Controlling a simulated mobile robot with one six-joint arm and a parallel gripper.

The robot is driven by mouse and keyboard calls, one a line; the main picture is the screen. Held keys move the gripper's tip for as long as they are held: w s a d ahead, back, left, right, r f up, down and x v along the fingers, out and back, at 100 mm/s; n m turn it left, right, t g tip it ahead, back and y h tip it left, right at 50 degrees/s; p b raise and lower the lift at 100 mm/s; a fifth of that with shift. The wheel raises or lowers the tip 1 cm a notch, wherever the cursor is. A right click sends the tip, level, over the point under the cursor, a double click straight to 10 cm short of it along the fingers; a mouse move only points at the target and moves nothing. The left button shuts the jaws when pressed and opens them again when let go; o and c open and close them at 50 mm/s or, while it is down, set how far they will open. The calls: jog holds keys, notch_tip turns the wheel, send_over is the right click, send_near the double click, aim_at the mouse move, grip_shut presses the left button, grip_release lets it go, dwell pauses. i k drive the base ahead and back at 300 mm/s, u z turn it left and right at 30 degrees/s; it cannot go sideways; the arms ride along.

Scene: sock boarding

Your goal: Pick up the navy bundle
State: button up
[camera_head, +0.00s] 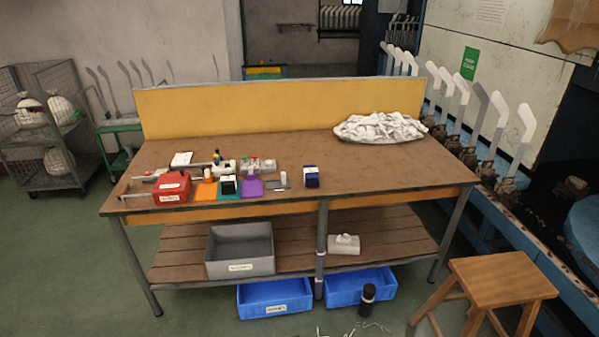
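The navy bundle (312,181) is a small dark blue block with a pale patch on its upper part. It stands on the brown tabletop (390,180) near the front edge, right of the row of coloured squares. Bare table surrounds it on the right. My gripper is not in view, so nothing shows of whether it is open or shut.
Left of the bundle lie a small grey piece (279,184), purple (251,188), teal (229,195) and orange (205,191) squares, a black-and-white block (228,184) and a red box (172,187). White cloth (380,128) lies back right. A wooden stool (500,277) stands front right.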

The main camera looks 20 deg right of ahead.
aim_at(311, 175)
jog(key=u, duration=0.4)
jog(key=i, duration=0.7)
jog(key=u, duration=0.3)
